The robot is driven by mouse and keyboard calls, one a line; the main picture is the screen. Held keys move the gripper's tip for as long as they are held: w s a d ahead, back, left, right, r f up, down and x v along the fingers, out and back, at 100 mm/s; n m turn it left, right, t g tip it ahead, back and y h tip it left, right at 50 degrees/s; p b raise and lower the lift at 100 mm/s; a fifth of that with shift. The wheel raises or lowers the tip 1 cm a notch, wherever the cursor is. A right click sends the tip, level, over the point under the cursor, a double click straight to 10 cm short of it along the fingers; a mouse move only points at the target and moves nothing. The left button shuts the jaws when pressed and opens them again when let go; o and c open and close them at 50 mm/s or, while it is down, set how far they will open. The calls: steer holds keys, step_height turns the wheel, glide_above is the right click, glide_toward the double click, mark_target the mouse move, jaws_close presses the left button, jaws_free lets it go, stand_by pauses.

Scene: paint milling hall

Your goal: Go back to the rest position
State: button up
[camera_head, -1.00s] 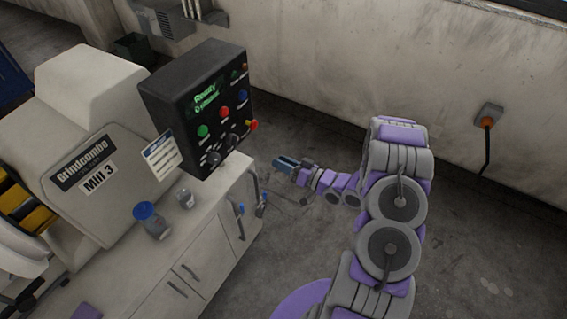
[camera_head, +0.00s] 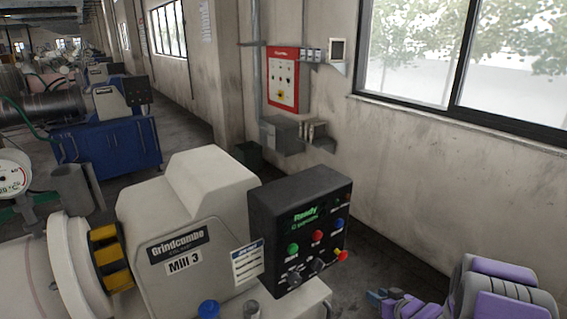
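My gripper (camera_head: 377,297) shows small at the bottom, right of the control box, over the dark floor.
A blue-lidded jar (camera_head: 209,309) and a second small jar (camera_head: 251,310) stand on the cabinet top below the mill. A wall with windows (camera_head: 455,60) closes the right side. A red panel (camera_head: 283,79) hangs at the back. A blue cabinet (camera_head: 110,150) stands further back left.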

steer(key=s+d+r+m+g+h+b, duration=0.25)
steer(key=s+r+g+h, duration=0.35)
steer(key=s+r, duration=0.5)
steer(key=s+a+g+b, duration=0.1)
steer(key=s+a+g, duration=0.1)
steer(key=s+a, duration=0.4)
steer(key=s+a+r+g+y+b, duration=0.1)
steer(key=s+a, duration=0.5)
steer(key=s, duration=0.9)
steer(key=s+a+r+g+b, duration=0.1)
steer(key=s+a+g, duration=0.3)
steer(key=s, duration=0.6)
steer(key=shift+s+a+r+y+b, duration=0.15)
steer(key=shift+s+a+y+b, duration=0.35)
steer(key=shift+a, duration=0.65)
steer(key=shift+w, duration=0.2)
